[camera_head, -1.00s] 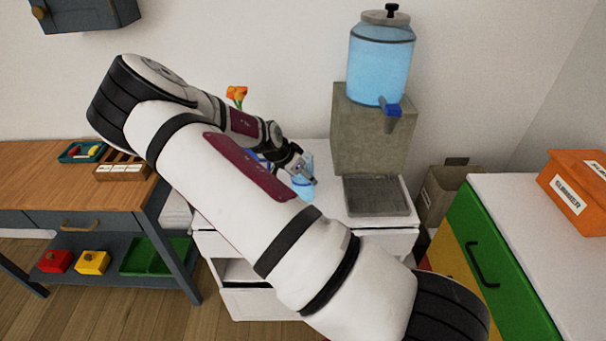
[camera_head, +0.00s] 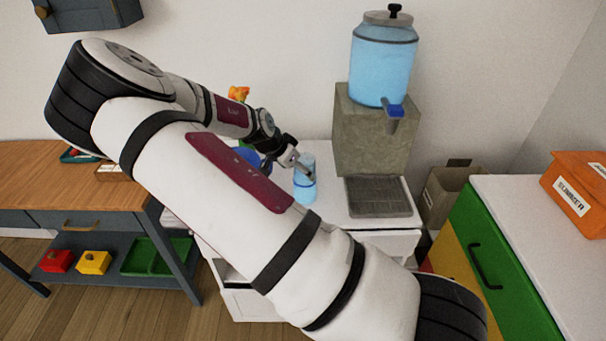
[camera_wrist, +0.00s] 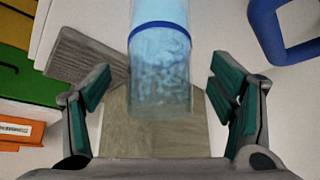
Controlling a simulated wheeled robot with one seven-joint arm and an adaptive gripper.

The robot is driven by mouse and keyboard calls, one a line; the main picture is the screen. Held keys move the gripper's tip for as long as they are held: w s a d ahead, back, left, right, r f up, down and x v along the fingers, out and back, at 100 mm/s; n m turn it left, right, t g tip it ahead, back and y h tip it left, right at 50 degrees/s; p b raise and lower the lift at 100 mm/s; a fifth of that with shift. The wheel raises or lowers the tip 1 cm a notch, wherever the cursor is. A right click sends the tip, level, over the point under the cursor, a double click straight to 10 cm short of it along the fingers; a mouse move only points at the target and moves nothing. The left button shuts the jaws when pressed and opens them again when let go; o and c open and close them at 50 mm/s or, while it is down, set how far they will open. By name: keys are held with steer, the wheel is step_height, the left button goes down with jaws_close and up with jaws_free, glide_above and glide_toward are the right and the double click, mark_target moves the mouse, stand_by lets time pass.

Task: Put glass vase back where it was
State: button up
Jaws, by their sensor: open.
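The glass vase (camera_head: 305,186) is a clear, light blue cylinder. It stands upright on the white cabinet top (camera_head: 327,212), left of the dispenser's drip tray. My gripper (camera_head: 297,162) is just left of the vase's upper part in the head view, partly overlapping its outline. In the wrist view the vase (camera_wrist: 160,75), with a dark blue band, shows between and beyond the two open fingers (camera_wrist: 162,85). There are visible gaps on both sides and nothing is held. My arm hides part of the cabinet top.
A water dispenser (camera_head: 375,128) with a grey drip tray (camera_head: 378,197) stands right of the vase. A blue object (camera_head: 246,156) and orange flowers (camera_head: 238,93) are behind my arm. A wooden-topped table (camera_head: 50,185) is at left; a green-fronted cabinet (camera_head: 497,262) is at right.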

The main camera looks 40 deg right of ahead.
steer(key=s+a+r+n+y, duration=0.75)
steer(key=s+a+r, duration=0.75)
steer(key=r, duration=0.4)
steer(key=s+a+r+n+t, duration=0.2)
steer(key=s+r+n, duration=0.2)
steer(key=s, duration=0.3)
steer(key=s+a+r+n+t+h, duration=0.1)
steer(key=s+a+r+n, duration=0.1)
steer(key=s+r+n, duration=0.2)
steer(key=s+r, duration=0.2)
steer(key=s, duration=0.2)
steer(key=shift+t, duration=0.4)
